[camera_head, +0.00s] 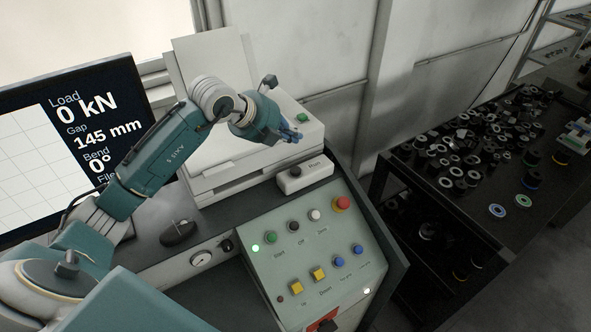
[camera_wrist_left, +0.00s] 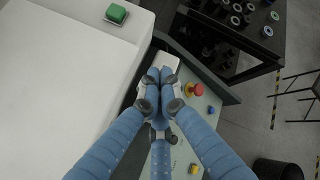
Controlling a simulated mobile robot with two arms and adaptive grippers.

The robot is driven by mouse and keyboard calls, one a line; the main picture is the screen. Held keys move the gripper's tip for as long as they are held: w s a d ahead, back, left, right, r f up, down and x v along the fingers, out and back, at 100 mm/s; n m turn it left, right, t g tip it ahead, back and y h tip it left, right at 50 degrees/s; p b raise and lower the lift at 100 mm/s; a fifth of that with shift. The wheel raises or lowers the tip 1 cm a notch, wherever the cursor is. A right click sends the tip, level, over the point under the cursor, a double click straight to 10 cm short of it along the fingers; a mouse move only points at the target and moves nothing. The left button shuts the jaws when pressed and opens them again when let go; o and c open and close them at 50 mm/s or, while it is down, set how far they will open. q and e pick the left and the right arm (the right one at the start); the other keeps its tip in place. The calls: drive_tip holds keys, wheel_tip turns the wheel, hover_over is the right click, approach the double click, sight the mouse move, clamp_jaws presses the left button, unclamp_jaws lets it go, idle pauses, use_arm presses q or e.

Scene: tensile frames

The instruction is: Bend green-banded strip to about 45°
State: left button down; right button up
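No green-banded strip shows in either view. My left gripper (camera_head: 292,134) has blue fingers and hangs in the air in front of the white machine, above the small white button box (camera_head: 305,173). In the left wrist view the fingertips (camera_wrist_left: 161,76) are drawn together, with nothing visible between them. The monitor (camera_head: 85,150) reads load 0 kN, gap 145 mm, bend 0°. My right gripper is not in view.
The white machine (camera_head: 222,172) with a green button stands behind my left arm. A mouse (camera_head: 178,232) and a round gauge (camera_head: 201,259) are near the panel. A black table (camera_head: 465,212) at right holds many dark rings and spools.

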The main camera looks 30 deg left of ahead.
sight(293, 170)
use_arm(q)
wheel_tip(293, 170, down, 3)
drive_tip(key=shift+s+f+b, duration=0.1)
drive_tip(key=shift+f+b, duration=0.1)
drive_tip(key=shift+b, duration=0.8)
wheel_tip(293, 170, down, 4)
drive_tip(key=b, duration=0.3)
drive_tip(key=shift+f, duration=0.25)
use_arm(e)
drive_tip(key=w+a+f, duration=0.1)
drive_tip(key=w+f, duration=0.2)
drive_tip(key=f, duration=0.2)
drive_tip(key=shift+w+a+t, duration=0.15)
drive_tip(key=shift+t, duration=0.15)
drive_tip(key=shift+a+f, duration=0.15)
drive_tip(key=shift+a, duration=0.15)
use_arm(q)
drive_tip(key=shift+f+b, duration=0.45)
drive_tip(key=shift+b, duration=0.1)
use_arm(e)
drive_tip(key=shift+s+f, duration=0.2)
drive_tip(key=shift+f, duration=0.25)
